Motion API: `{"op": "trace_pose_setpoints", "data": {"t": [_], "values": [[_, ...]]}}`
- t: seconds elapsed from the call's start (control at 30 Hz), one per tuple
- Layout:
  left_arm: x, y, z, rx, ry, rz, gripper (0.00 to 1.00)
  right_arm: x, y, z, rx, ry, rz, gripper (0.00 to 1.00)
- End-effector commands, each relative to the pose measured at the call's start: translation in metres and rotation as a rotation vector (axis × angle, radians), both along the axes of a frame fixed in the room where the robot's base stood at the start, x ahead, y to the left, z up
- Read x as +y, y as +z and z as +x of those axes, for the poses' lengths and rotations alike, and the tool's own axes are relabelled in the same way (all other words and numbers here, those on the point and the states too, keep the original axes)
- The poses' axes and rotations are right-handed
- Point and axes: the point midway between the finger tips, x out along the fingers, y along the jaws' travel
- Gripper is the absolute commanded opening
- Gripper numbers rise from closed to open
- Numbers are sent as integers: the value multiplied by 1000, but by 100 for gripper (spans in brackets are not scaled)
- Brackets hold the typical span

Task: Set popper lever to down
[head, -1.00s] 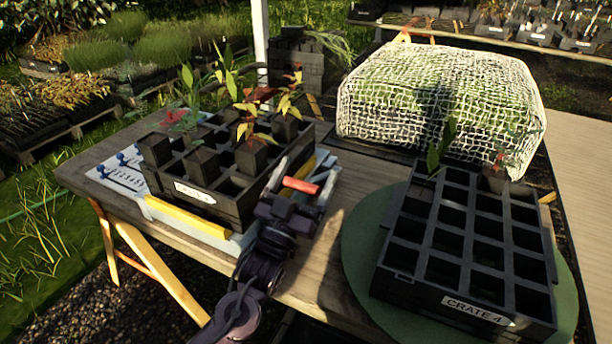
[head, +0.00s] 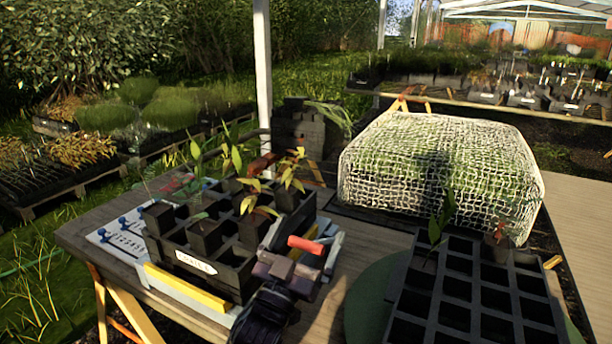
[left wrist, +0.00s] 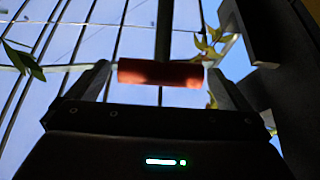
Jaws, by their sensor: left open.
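The popper lever's red handle (head: 306,244) is a short bar at the right side of the popper (head: 190,296), a pale base with yellow bars under a black crate. It stands raised, roughly level with the crate top. My left gripper (head: 292,266) is open, just in front of the handle. In the left wrist view the red handle (left wrist: 160,73) lies across the space between the two fingers, with a small gap at the right end; contact at the left end is unclear. My right gripper is not in view.
The black crate (head: 212,268) holds several potted seedlings beside the lever. Another crate (head: 398,300) stands on a round green mat (head: 368,300) at right. A net-covered mound (head: 440,170) is behind. Bare wooden table (head: 335,285) lies between the crates.

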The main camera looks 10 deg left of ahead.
Motion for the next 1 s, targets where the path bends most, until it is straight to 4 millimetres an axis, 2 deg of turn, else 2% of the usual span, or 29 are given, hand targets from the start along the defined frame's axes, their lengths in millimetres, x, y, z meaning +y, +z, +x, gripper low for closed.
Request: {"op": "trace_pose_setpoints", "data": {"t": [0.03, 0.1, 0.4, 0.53, 0.73, 1.0], "values": [[0, 16, 0, -7, -1, -3, 100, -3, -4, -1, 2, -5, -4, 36], [0, 34, -1, -7, -1, -2, 100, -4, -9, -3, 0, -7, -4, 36], [0, 109, -1, -8, 0, -1, 100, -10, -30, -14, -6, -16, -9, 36], [0, 137, -2, -8, -1, -2, 100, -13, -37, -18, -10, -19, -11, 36], [0, 161, -1, -3, 0, 0, 100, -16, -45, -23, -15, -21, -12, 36], [0, 167, -1, -2, -1, 0, 100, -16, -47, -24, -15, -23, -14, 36]]}}
